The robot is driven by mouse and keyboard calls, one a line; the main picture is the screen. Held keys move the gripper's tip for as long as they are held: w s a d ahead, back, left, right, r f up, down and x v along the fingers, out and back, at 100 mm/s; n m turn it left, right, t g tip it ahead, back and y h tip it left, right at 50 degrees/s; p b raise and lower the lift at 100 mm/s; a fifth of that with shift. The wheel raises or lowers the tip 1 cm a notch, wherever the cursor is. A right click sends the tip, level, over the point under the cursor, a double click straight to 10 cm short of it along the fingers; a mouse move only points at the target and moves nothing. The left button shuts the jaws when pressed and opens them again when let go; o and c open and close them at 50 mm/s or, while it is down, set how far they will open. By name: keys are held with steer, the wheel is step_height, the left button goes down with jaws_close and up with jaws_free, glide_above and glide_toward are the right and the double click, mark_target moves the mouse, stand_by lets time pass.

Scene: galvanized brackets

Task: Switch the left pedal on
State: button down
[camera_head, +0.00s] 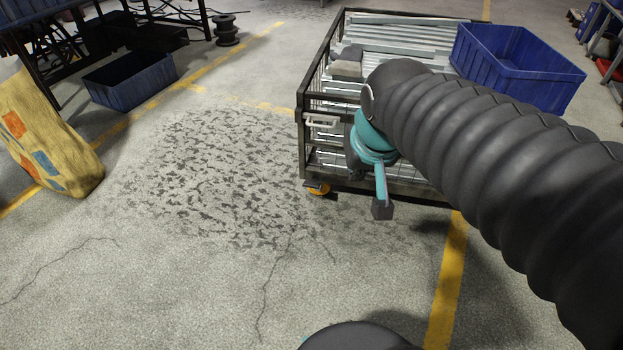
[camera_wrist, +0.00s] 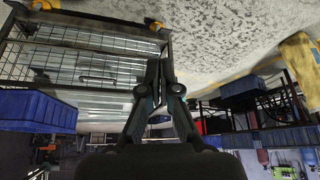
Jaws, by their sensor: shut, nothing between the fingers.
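The left pedal is the small orange part (camera_head: 318,188) at the caster under the near left corner of the wire-sided cart (camera_head: 299,140). It also shows in the wrist view (camera_wrist: 155,24), where the picture is upside down. A second orange pedal (camera_wrist: 41,4) shows at the top left of that view; in the head view my arm hides it. Whether either pedal is up or down is too small to tell. My gripper (camera_wrist: 160,64) is shut and empty, in front of the cart and apart from the left pedal, above its level.
The cart holds long galvanized brackets (camera_head: 400,35) and a blue bin (camera_head: 510,65). A white handle (camera_head: 321,121) sits on its near left side. Another blue bin (camera_head: 130,80) and a yellow sack (camera_head: 45,135) stand at left. The cracked floor left of the cart is clear.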

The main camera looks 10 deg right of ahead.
steer(key=w+f+m, duration=0.1)
steer(key=w+f, duration=0.2)
steer(key=w, duration=1)
steer(key=m+g+h+b, duration=0.1)
steer(key=m+g+b, duration=0.1)
steer(key=m+b, duration=0.15)
glide_above(312, 183)
steer(key=s+a, duration=0.2)
steer(key=s, duration=0.1)
step_height(312, 183, down, 34)
steer(key=shift+d+n, duration=0.25)
steer(key=shift+n, duration=0.1)
steer(key=shift+w+f, duration=0.1)
steer(key=shift+f, duration=0.1)
steer(key=x, duration=0.9)
steer(key=shift+d+f, duration=0.15)
steer(key=shift+f, duration=0.25)
steer(key=shift+d+f+b, duration=0.1)
steer(key=shift+f+b, duration=0.05)
steer(key=shift+b, duration=0.4)
